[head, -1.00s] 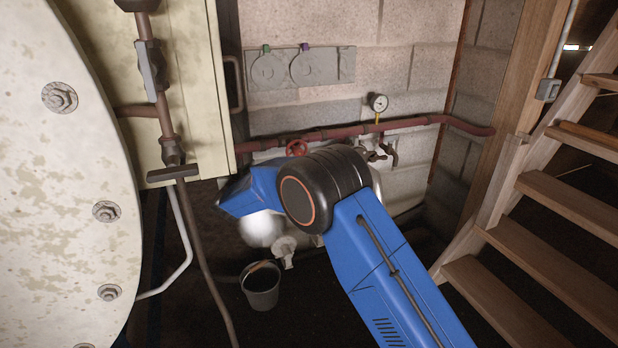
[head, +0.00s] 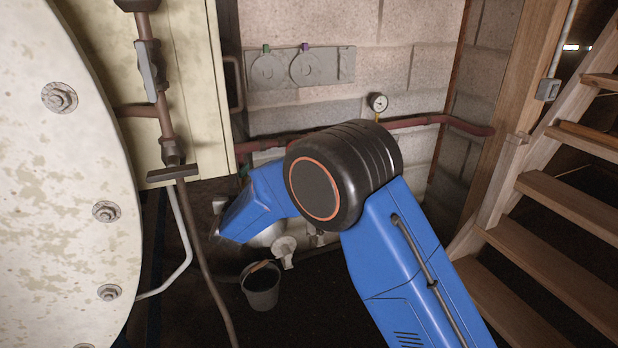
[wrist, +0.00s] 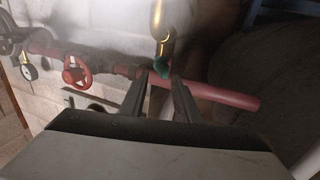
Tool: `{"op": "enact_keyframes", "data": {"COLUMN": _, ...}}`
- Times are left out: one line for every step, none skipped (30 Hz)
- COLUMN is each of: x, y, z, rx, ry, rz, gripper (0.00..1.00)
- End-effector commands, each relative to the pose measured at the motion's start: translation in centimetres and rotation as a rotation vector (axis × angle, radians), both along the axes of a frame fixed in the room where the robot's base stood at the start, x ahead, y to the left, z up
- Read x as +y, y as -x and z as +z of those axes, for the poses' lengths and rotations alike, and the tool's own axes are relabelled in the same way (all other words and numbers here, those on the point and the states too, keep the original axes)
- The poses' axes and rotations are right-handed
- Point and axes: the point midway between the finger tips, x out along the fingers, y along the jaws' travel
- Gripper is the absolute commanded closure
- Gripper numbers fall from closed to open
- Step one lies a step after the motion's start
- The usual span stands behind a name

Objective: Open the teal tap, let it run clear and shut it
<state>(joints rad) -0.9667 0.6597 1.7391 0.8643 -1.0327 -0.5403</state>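The teal tap (wrist: 161,70) shows in the wrist view as a small dark teal piece at the end of a brass stem, close to the red pipe (wrist: 225,94). My gripper (wrist: 160,78) is open, with its two dark fingers apart and their tips close to the teal piece, which appears between them. I cannot tell whether the fingers touch it. In the head view my blue arm hides the gripper and most of the pipework behind it. No running liquid can be made out.
A red handwheel (wrist: 76,72) and a gauge (wrist: 29,72) sit along the pipe in the wrist view. In the head view a bucket (head: 262,290) stands on the floor below, a large pale vessel (head: 60,200) fills the left, and wooden stairs (head: 560,200) rise at right.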

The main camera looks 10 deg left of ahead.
Motion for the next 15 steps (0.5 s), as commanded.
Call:
{"op": "enact_keyframes", "data": {"x": -0.2, "y": 0.9, "z": 0.0, "rx": 0.000, "ry": 0.001, "rz": 0.001, "gripper": 0.71}}
{"op": "enact_keyframes", "data": {"x": -0.3, "y": 1.3, "z": 0.0, "rx": 0.000, "ry": 0.000, "rz": 0.001, "gripper": 0.71}}
{"op": "enact_keyframes", "data": {"x": -0.4, "y": 1.9, "z": 0.1, "rx": 0.000, "ry": 0.000, "rz": 0.002, "gripper": 0.71}}
{"op": "enact_keyframes", "data": {"x": -0.5, "y": 2.4, "z": 0.0, "rx": 0.000, "ry": 0.000, "rz": 0.002, "gripper": 0.71}}
{"op": "enact_keyframes", "data": {"x": -0.6, "y": 2.8, "z": 0.0, "rx": 0.000, "ry": 0.000, "rz": 0.002, "gripper": 0.71}}
{"op": "enact_keyframes", "data": {"x": -0.8, "y": 3.3, "z": 0.0, "rx": 0.000, "ry": 0.000, "rz": 0.002, "gripper": 0.71}}
{"op": "enact_keyframes", "data": {"x": -0.9, "y": 3.7, "z": 0.0, "rx": 0.000, "ry": 0.001, "rz": 0.001, "gripper": 0.71}}
{"op": "enact_keyframes", "data": {"x": -1.0, "y": 4.1, "z": 0.0, "rx": 0.000, "ry": 0.001, "rz": 0.001, "gripper": 0.71}}
{"op": "enact_keyframes", "data": {"x": -1.1, "y": 4.7, "z": 0.1, "rx": 0.000, "ry": 0.000, "rz": 0.002, "gripper": 0.71}}
{"op": "enact_keyframes", "data": {"x": -1.2, "y": 5.1, "z": 0.1, "rx": 0.000, "ry": 0.000, "rz": 0.002, "gripper": 0.71}}
{"op": "enact_keyframes", "data": {"x": -1.7, "y": 4.9, "z": 0.3, "rx": 0.001, "ry": -0.002, "rz": 0.004, "gripper": 0.71}}
{"op": "enact_keyframes", "data": {"x": -2.2, "y": 4.4, "z": 0.8, "rx": 0.005, "ry": -0.005, "rz": 0.011, "gripper": 0.71}}
{"op": "enact_keyframes", "data": {"x": -2.6, "y": 4.2, "z": 1.0, "rx": 0.010, "ry": -0.007, "rz": 0.017, "gripper": 0.71}}
{"op": "enact_keyframes", "data": {"x": -2.8, "y": 4.1, "z": 1.3, "rx": 0.013, "ry": -0.008, "rz": 0.024, "gripper": 0.71}}
{"op": "enact_keyframes", "data": {"x": -3.3, "y": 3.9, "z": 1.6, "rx": 0.018, "ry": -0.010, "rz": 0.032, "gripper": 0.71}}
